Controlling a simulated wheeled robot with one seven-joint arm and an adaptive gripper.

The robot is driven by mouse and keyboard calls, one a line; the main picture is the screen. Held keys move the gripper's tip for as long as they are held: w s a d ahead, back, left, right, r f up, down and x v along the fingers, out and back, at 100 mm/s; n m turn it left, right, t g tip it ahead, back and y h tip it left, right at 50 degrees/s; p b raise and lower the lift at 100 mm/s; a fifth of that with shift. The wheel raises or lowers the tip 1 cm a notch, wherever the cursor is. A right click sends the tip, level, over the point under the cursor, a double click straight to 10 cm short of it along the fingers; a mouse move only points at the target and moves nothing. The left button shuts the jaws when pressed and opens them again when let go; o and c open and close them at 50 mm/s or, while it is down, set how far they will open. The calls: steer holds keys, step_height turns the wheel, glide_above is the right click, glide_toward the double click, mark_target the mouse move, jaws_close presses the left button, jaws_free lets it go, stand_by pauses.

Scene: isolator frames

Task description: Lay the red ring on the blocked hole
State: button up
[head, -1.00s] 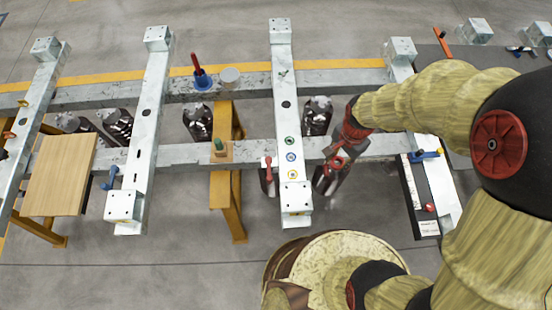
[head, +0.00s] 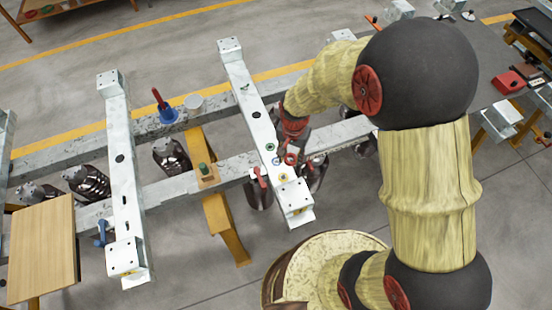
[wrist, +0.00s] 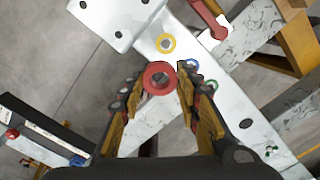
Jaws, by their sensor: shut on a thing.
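A yellow ring (wrist: 166,42), a blue ring (wrist: 195,65) and a green ring (wrist: 212,85) lie in a row along the beam beside the red ring. A dark open hole (wrist: 246,123) is further along, with a small dark green thing (wrist: 271,149) beyond it. I cannot tell which hole is blocked.
A red-handled clamp (head: 260,178) stands left of the beam's front end. Long grey rails (head: 220,168) cross under the beams.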

steer(key=b, duration=0.2)
glide_above(277, 162)
step_height(277, 162, down, 6)
steer(key=shift+s+f, duration=0.15)
steer(key=shift+f, duration=0.1)
step_height(277, 162, down, 3)
steer(key=shift+a+f+b, duration=0.1)
steer(key=shift+f+b, duration=0.1)
steer(key=shift+b, duration=0.15)
steer(key=shift+r, duration=0.1)
steer(key=o, duration=0.5)
steer(key=shift+f, duration=0.2)
steer(key=shift+c, duration=0.2)
steer(key=o, duration=0.5)
steer(key=shift+c, duration=0.2)
